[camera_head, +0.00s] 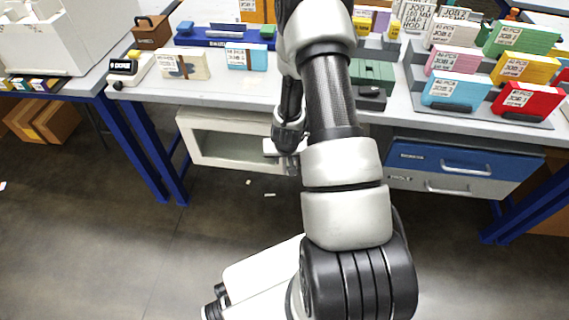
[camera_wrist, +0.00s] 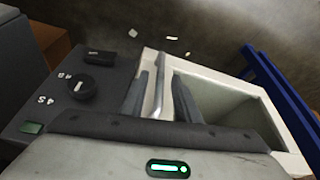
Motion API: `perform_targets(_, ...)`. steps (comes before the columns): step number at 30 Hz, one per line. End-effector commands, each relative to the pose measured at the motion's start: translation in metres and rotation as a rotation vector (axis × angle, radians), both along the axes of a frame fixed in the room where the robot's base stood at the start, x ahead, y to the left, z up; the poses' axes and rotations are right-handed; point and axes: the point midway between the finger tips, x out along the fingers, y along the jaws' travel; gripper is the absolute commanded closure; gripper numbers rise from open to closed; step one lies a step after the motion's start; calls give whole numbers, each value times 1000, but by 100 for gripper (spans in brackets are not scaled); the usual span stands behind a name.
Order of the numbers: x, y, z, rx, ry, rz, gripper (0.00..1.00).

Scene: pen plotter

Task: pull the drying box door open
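The drying box (camera_head: 225,140) is a cream-framed box with a wide window, hung under the bench in the head view. Its door (camera_wrist: 225,74) shows in the wrist view as a pale frame around a grey-green pane or opening. A pale bar handle (camera_wrist: 159,82) stands at the frame's left side. My gripper (camera_wrist: 160,98) has its two dark fingers apart, one on each side of the handle, with gaps showing. In the head view my gripper (camera_head: 290,163) is at the box's right end, partly hidden by my arm. I see no clear gap at the door.
A dark control panel (camera_wrist: 75,95) with a knob is left of the handle in the wrist view. Blue bench legs (camera_head: 143,150) stand left of the box. Blue and grey drawers (camera_head: 455,160) are at right. Small pale scraps lie on the open floor.

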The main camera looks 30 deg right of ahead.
Motion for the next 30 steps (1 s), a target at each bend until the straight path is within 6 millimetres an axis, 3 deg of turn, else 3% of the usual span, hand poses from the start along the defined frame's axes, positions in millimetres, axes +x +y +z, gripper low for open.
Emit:
perform_targets(1, 2, -1, -11, 1, 2, -1, 71)
perform_targets(6, 10, -4, -26, 0, 0, 1, 71)
perform_targets(17, 12, -5, -31, 0, 0, 1, 71)
perform_targets(18, 12, -5, -31, 0, 0, 1, 72)
perform_targets(23, 12, -5, -31, 0, 0, 1, 99)
perform_targets(30, 12, -5, -31, 0, 0, 0, 100)
